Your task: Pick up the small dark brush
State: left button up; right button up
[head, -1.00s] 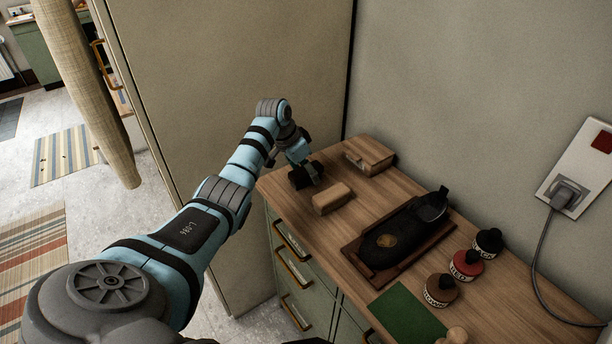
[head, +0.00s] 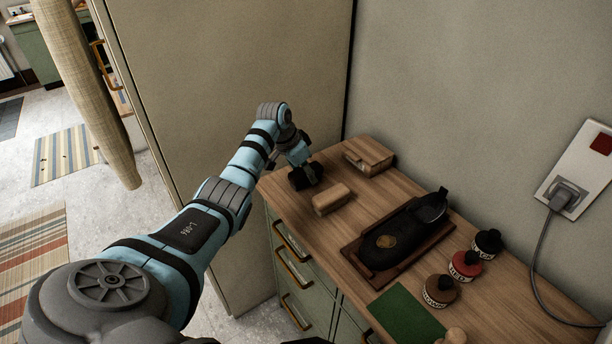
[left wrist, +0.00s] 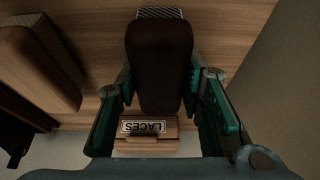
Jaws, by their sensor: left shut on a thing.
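The small dark brush (left wrist: 160,65) lies between the fingers of my left gripper in the left wrist view. It has a long dark brown back, with a pale striped strip at its top end. My left gripper (left wrist: 162,108) is shut on it, one green finger along each side. I cannot tell whether the brush touches the counter. My right gripper is not in view.
A light brown block (head: 331,198) lies close beside the gripper, and a wooden box (head: 369,156) stands behind. A box labelled LACES (left wrist: 147,140) shows in the wrist view. A tray (head: 362,268) with a dark shoe and several jars stand farther right. A tall cabinet (head: 230,90) borders the left.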

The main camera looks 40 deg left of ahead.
pick_arm(q)
jog(key=shift+c, duration=0.4)
jog(key=shift+b, duration=0.3)
notch_tip(320, 180, up, 21)
jog(key=p, duration=0.2)
jog(key=shift+f, duration=0.2)
